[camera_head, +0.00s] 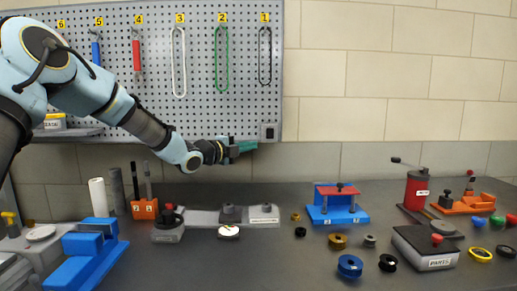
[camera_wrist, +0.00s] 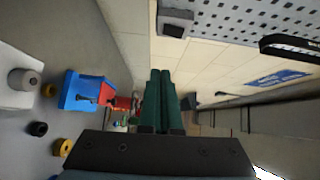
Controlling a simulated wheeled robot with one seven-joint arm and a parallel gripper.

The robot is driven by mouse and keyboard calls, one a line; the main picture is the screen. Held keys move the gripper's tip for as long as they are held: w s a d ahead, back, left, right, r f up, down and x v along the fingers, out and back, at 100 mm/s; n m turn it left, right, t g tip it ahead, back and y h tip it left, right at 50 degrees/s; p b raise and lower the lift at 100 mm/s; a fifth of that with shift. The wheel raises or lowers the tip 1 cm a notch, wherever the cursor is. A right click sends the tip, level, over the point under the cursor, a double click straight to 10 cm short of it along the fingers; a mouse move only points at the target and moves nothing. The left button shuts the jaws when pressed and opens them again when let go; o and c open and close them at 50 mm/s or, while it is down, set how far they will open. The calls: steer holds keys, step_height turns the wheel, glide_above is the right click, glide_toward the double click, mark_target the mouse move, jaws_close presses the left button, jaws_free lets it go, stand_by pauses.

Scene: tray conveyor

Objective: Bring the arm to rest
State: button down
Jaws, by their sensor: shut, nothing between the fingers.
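My arm reaches in from the left in the head view, stretched out above the bench. My gripper (camera_head: 246,146) points right, held in the air in front of the wall just below the pegboard's lower edge. Its green fingers lie together with nothing between them. In the wrist view the two green fingers (camera_wrist: 161,98) are side by side and closed, with the dark gripper body below them. The gripper touches nothing that I can see.
The pegboard (camera_head: 210,100) with hanging loops is close behind the arm. Below on the grey bench (camera_head: 290,265) are a blue-and-red fixture (camera_head: 337,214), a grey rail device (camera_head: 200,217), a blue block (camera_head: 95,262), a parts box (camera_head: 425,255) and several rings. Air right of the gripper is free.

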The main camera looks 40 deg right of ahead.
steer(key=shift+s+a, duration=0.1)
steer(key=shift+a, duration=0.65)
steer(key=s+a+f+m+y, duration=0.1)
steer(key=a+f+m+y, duration=0.3)
steer(key=a+m, duration=0.6)
steer(key=s+a+f+m+y, duration=0.2)
steer(key=a+f+m+y, duration=0.3)
steer(key=a, duration=1.4)
steer(key=s+a+f+m+y, duration=0.2)
steer(key=a+f+m+y, duration=0.2)
steer(key=a+f+m, duration=0.5)
steer(key=shift+s+a+m+g+y, duration=0.1)
steer(key=shift+a+m+g+y, duration=0.1)
steer(key=shift+a+m, duration=1.35)
steer(key=shift+s+a+m+g+y, duration=0.1)
steer(key=shift+a+m+g+y, duration=0.1)
steer(key=shift+a+m, duration=1.3)
steer(key=s+a+m+y, duration=0.3)
steer(key=a+m, duration=0.5)
steer(key=a, duration=0.5)
steer(key=shift+s+a+f+t+y, duration=0.3)
steer(key=shift+s+a+t, duration=0.1)
steer(key=shift+s, duration=0.2)
